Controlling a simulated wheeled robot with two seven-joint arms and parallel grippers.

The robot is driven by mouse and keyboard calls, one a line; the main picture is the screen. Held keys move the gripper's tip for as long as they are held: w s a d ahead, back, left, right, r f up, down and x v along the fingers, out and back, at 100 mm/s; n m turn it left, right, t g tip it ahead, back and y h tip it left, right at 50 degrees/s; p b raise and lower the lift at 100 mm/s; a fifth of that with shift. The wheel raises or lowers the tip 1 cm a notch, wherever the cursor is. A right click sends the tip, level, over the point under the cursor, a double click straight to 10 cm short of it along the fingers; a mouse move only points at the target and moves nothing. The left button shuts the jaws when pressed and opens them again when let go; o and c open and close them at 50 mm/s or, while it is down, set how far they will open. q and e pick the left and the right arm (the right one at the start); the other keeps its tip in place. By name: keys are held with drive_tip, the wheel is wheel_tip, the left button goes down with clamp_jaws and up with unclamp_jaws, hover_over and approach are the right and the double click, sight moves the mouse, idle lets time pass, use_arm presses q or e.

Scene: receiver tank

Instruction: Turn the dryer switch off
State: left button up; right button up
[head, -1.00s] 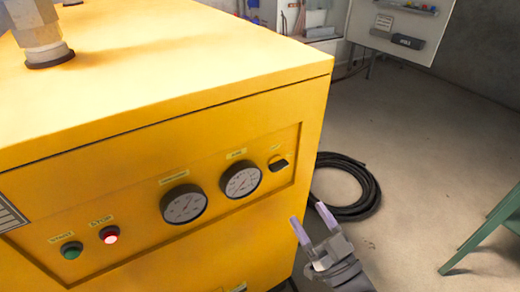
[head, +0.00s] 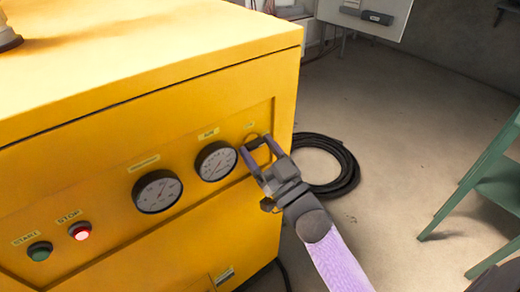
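The yellow dryer cabinet (head: 150,90) fills the left of the head view. On its recessed front panel, the small black switch (head: 252,139) sits at the right end under a small yellow label. My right gripper (head: 254,145) is at the switch, its two fingers apart on either side of it. The fingers partly hide the switch, so I cannot tell its position or whether they touch it. My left gripper is not in view.
Two round gauges (head: 157,191) (head: 216,161) sit left of the switch. A green start button (head: 40,251) and a lit red stop button (head: 80,231) are further left. A black coiled hose (head: 345,165) lies on the floor behind my arm. A green stand (head: 480,180) is at the right.

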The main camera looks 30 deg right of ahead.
drive_tip(key=c, duration=0.7)
drive_tip(key=shift+c, duration=0.6)
